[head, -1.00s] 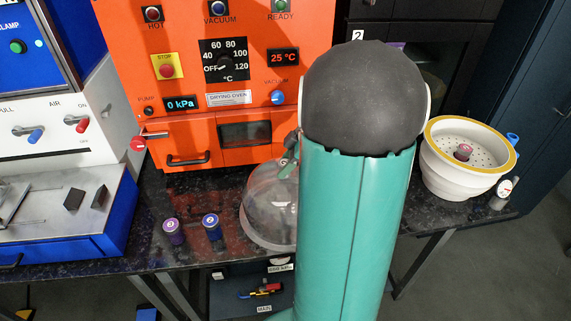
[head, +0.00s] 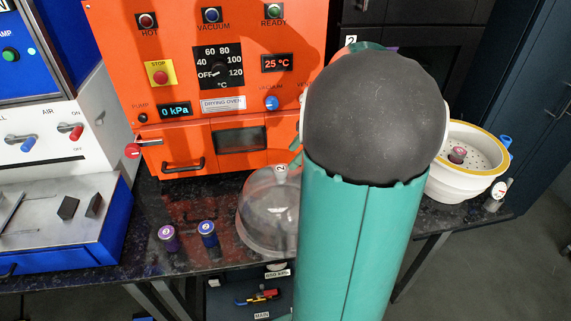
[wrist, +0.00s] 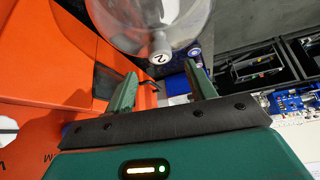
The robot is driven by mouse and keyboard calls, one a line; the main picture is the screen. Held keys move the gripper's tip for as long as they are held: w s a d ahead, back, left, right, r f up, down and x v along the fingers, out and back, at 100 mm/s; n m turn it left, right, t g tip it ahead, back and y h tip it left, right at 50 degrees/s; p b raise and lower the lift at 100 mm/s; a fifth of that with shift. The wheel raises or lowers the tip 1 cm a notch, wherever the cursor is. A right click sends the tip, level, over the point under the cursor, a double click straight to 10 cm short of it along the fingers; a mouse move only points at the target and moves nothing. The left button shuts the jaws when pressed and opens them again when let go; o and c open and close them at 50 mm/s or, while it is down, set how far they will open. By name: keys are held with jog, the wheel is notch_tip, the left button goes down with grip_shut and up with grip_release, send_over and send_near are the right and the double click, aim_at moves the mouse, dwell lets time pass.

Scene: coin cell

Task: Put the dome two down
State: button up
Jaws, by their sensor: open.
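The clear dome (head: 264,218) stands on the dark bench in front of the orange oven, partly hidden by my arm. Its knob (head: 281,170) carries a 2. In the wrist view, the dome (wrist: 135,20) is at the top, with its white knob (wrist: 160,48) marked 2 just beyond the fingertips. My gripper (wrist: 161,70) is open, with nothing between its two green fingers. It looks apart from the knob. In the head view, my arm hides most of the gripper.
The orange drying oven (head: 185,110) stands behind the dome. A purple-topped vial (head: 168,237) and a blue-topped vial (head: 208,233) stand left of it. A white bowl with a yellow rim (head: 450,192) is at right. A blue-sided press (head: 75,235) is at left.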

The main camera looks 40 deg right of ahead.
jog(key=v, duration=0.4)
jog(key=s+a+m+h, duration=0.1)
jog(key=s+a+m, duration=0.1)
jog(key=a, duration=0.8)
jog(key=s+a+r+m+h, duration=0.1)
jog(key=a+m, duration=0.3)
jog(key=a, duration=0.6)
jog(key=s+a+r+m+h, duration=0.1)
jog(key=s+a+m+h, duration=0.1)
jog(key=a, duration=0.9)
jog(key=shift+s+r+m+t+h, duration=0.25)
jog(key=shift+s+m+t+h, duration=0.05)
jog(key=shift+s+m+t, duration=0.1)
